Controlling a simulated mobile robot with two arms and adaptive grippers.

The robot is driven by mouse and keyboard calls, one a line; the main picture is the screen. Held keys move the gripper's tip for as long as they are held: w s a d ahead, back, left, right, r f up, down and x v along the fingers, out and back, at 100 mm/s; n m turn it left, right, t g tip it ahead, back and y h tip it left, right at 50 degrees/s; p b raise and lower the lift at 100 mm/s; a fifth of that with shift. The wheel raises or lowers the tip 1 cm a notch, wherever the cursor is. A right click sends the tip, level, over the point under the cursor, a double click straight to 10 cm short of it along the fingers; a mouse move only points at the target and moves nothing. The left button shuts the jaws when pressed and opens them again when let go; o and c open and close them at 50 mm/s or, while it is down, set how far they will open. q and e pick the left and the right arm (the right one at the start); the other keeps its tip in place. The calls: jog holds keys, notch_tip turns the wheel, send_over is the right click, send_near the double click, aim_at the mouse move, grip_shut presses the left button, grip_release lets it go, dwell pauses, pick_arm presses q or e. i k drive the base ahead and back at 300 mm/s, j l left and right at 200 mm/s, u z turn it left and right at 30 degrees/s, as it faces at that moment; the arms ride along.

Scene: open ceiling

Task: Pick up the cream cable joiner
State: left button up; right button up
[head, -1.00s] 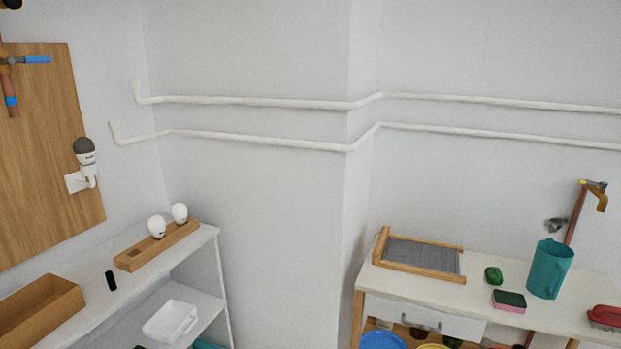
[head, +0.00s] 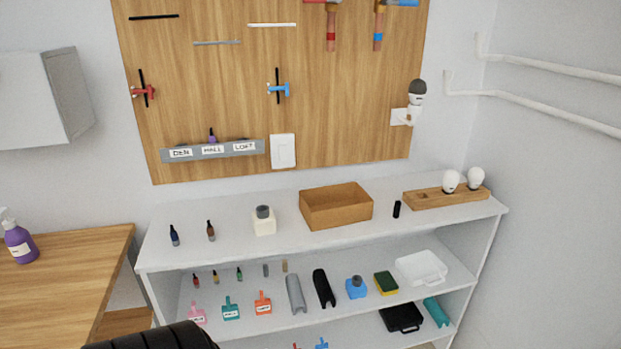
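A small cream-tan upright piece (head: 285,266) stands toward the back of the middle shelf in the head view. It looks like the cream cable joiner, but it is too small to be sure. A similar grey piece (head: 265,270) stands just left of it. Neither gripper can be made out. A dark rounded part of my own body shows at the bottom left edge, well in front of the shelves.
A wooden table (head: 60,275) stands left.

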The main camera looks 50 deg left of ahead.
aim_at(264, 220)
jog(key=u, duration=2)
jog(key=i+l, duration=0.1)
jog(key=i+l+z, duration=0.1)
jog(key=l, duration=0.25)
